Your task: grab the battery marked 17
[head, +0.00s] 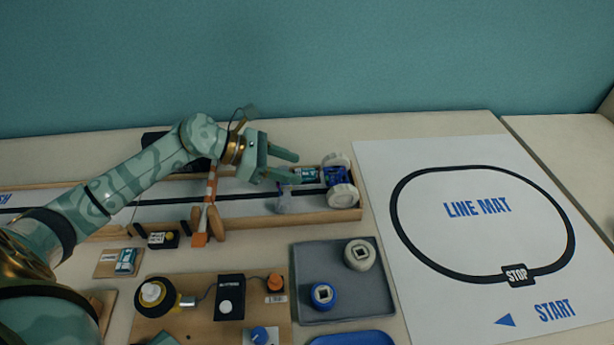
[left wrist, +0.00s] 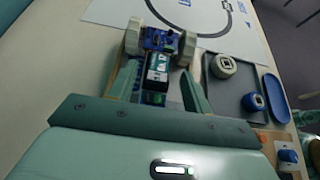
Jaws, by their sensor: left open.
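A small teal, white and black battery (head: 307,175) is at the back of a small wheeled car (head: 338,176). Any number on it is too small to read. My left gripper (head: 296,168) is open at the car's rear, its fingers pointing at the car. In the left wrist view the battery (left wrist: 157,75) lies between the two spread fingers, behind the blue car body (left wrist: 160,40), and neither finger clearly touches it. Another teal and white battery (head: 126,260) sits on a small wooden holder at the left; its mark is not legible.
The car stands at the right end of a long wood-edged track (head: 240,190). An orange and white striped post (head: 211,190) stands below my left forearm. A grey tray (head: 345,300) with two rolls is in front. The line mat (head: 480,240) at right is clear.

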